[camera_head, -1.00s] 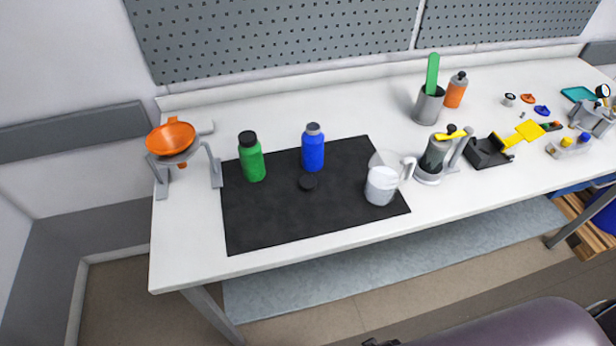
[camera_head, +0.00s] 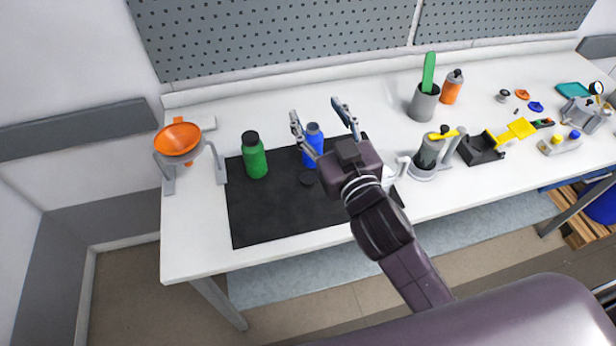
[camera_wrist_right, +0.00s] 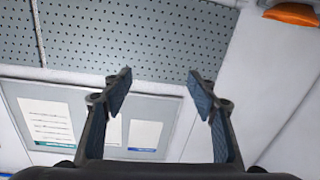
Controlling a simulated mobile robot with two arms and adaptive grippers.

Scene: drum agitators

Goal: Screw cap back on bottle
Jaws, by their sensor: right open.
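A blue bottle (camera_head: 312,151) stands upright on the black mat (camera_head: 262,217); its top is grey and partly framed by my fingers. A round black cap (camera_head: 307,178) lies on the mat in front of the blue bottle. A green bottle (camera_head: 254,158) with a black cap on it stands on the mat to the left. My right gripper (camera_head: 320,113) is open and empty, its fingers spread above and around the blue bottle's outline in the head view. In the right wrist view the open fingers (camera_wrist_right: 160,85) have nothing between them. My left gripper is not in view.
An orange funnel (camera_head: 177,140) sits on a stand at the table's left end. A clear pitcher (camera_head: 391,172) is mostly hidden behind my right arm. A grey cup (camera_head: 424,102) and an orange bottle (camera_head: 452,88) stand at the back. The mat's front left is clear.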

